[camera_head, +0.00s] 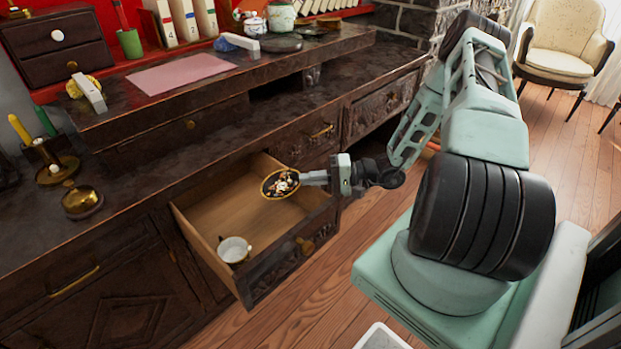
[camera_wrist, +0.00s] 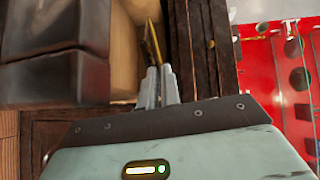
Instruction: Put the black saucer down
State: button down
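The black saucer (camera_head: 281,183) has a gold rim and a colourful pattern on its face. My gripper (camera_head: 303,178) is shut on its right edge and holds it over the open drawer (camera_head: 222,207). In the wrist view the saucer (camera_wrist: 154,42) shows edge-on as a thin gold-rimmed line between the fingertips of my gripper (camera_wrist: 157,75). The head view does not clearly show whether the saucer touches anything below. A white cup (camera_head: 234,250) stands in the front left part of the drawer.
The drawer's wooden floor is bare apart from the cup. The dark cabinet top (camera_head: 140,178) beyond it has free room. A pink mat (camera_head: 181,73) lies on the raised shelf, and a brass pot (camera_head: 82,200) stands at the left.

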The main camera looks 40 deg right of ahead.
jog(key=shift+f, duration=0.15)
jog(key=c, duration=1.6)
grip_release()
jog(key=r+p+v, duration=0.1)
jog(key=v, duration=1.1)
jog(key=w+a+r+n+g, duration=0.1)
jog(key=a+r+n+g, duration=0.2)
jog(key=a+g, duration=0.3)
jog(key=a+r+n+g+h, duration=0.1)
jog(key=a+r+n+g, duration=0.15)
jog(key=a, duration=0.55)
jog(key=w+a+r+n+g, duration=0.1)
jog(key=a+r+n+g, duration=0.1)
jog(key=a+r+g, duration=0.4)
jog(key=s+a+r+n+t+h, duration=0.1)
jog(key=s+a+r+n+h, duration=0.3)
jog(key=s+a, duration=0.3)
jog(key=s+a+r+n+t+h, duration=0.2)
jog(key=s+a+r+n+h, duration=0.2)
jog(key=a, duration=0.8)
jog(key=s+h, duration=0.2)
jog(key=s, duration=0.1)
jog(key=shift+s+h, duration=0.3)
jog(key=shift+s, duration=0.1)
jog(key=shift+a, duration=0.1)
